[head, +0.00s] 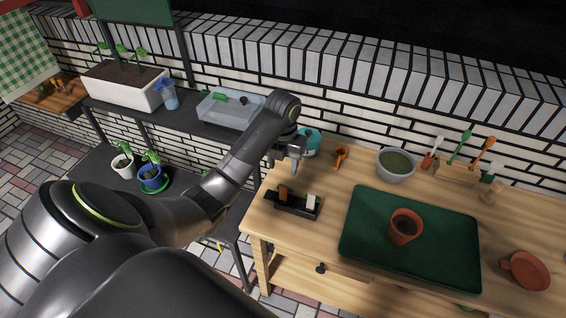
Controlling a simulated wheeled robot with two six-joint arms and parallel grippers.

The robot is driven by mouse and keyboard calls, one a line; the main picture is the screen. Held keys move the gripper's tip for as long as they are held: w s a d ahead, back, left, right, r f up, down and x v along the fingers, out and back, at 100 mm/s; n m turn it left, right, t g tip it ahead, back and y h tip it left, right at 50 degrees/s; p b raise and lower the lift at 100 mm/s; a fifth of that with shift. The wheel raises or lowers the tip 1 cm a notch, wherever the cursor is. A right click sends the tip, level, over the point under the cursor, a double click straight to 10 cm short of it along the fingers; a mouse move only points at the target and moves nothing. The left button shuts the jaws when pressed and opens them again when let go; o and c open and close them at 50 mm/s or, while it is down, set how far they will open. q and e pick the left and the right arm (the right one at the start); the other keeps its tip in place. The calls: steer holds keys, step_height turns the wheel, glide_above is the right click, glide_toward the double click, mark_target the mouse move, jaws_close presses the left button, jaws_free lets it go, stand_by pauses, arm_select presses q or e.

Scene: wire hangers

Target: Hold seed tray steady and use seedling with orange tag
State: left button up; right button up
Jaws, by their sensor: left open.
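The seed tray (270,207) is a small black tray at the left end of the wooden table. An orange tag (284,192) stands up in its left part and a white tag (311,202) in its right part. The seedlings themselves are too small to make out. My left gripper (284,166) hangs just above and behind the tray, near the orange tag, open and apart from the tray. My right gripper is not in view.
A terracotta pot (404,226) stands on a green mat tray (370,215) right of the seed tray. A grey bowl (396,165), a teal pot (311,141) and a tool rack (456,171) stand behind. A tipped terracotta pot (526,271) lies at right.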

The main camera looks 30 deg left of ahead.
arm_select(q)
steer(key=b, duration=1.1)
glide_toward(283, 200)
step_height(283, 200, down, 5)
steer(key=shift+w+a+f, duration=0.1)
steer(key=shift+w+f, duration=0.05)
steer(key=shift+f, duration=0.05)
steer(key=shift+f+p, duration=0.35)
steer(key=shift+f, duration=0.65)
steer(key=c, duration=1)
steer(key=o, duration=1)
steer(key=shift+r, duration=0.1)
